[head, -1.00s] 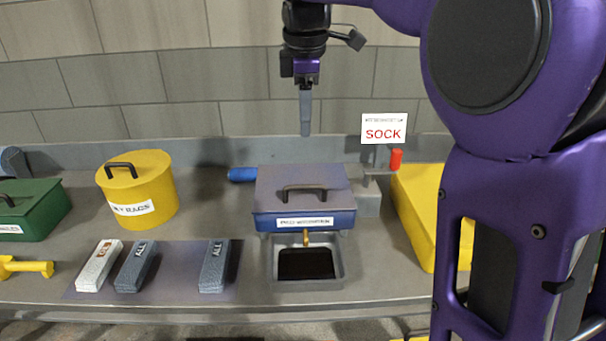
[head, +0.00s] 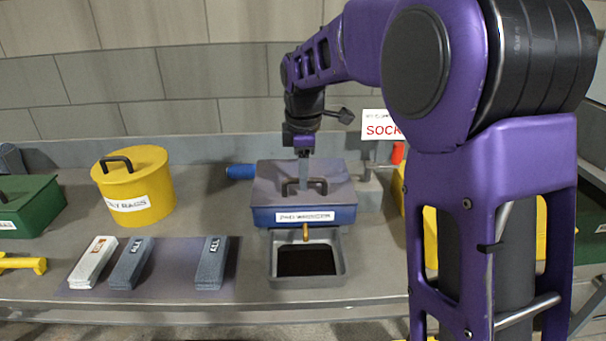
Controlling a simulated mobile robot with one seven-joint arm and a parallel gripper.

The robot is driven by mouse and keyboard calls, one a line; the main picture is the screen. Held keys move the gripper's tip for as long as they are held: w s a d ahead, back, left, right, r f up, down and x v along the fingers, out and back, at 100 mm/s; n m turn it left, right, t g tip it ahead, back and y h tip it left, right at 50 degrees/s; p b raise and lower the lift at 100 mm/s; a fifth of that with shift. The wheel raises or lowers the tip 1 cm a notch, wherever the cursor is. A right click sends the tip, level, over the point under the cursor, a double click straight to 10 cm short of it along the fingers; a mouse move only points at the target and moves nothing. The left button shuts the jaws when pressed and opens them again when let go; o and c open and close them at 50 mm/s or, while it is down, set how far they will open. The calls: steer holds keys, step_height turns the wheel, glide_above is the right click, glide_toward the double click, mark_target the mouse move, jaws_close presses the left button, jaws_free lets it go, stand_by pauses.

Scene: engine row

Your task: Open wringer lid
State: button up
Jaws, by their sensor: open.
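The wringer is a blue box with a label on its front (head: 330,216). Its flat grey lid (head: 268,187) is closed and has a dark arched handle (head: 318,187) on top. My gripper (head: 303,178) points down over the lid at the handle. One finger shows, reaching down to the handle's left part. The jaws are open. I cannot tell whether the finger touches the handle, and the other finger is hidden.
A drip tray (head: 340,270) sits under a brass spout in front. A blue roll (head: 240,172) lies left of the box. My arm covers the right side.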

steer(key=shift+f, duration=0.1)
jaws_close()
stand_by(1.4)
